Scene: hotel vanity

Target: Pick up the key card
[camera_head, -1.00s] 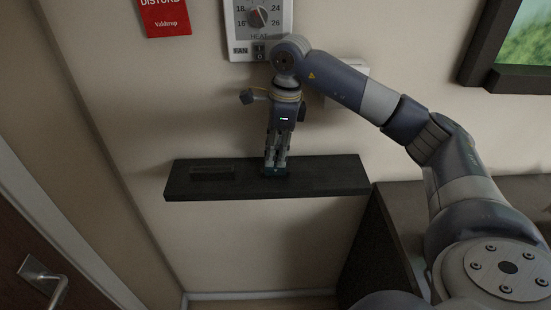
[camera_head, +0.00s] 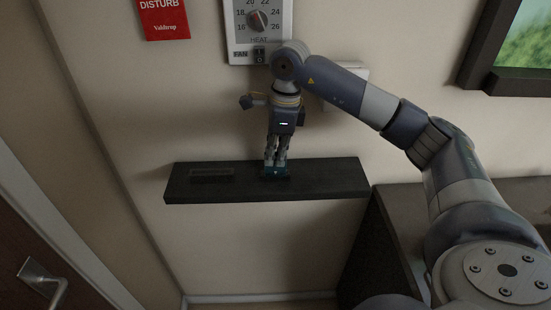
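The key card (camera_head: 275,173) is a small dark teal piece on the dark wall shelf (camera_head: 325,178), near the shelf's middle. My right gripper (camera_head: 275,163) points down at the shelf with its fingertips at the card. The fingers look close together, and part of the card is hidden behind them. I cannot tell whether they grip it. My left gripper is not in view.
A dark slotted piece (camera_head: 212,174) sits on the shelf's left part. A thermostat (camera_head: 258,30) and a red sign (camera_head: 164,18) are on the wall above. A door handle (camera_head: 42,282) is at lower left, and a dark cabinet (camera_head: 405,215) at right.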

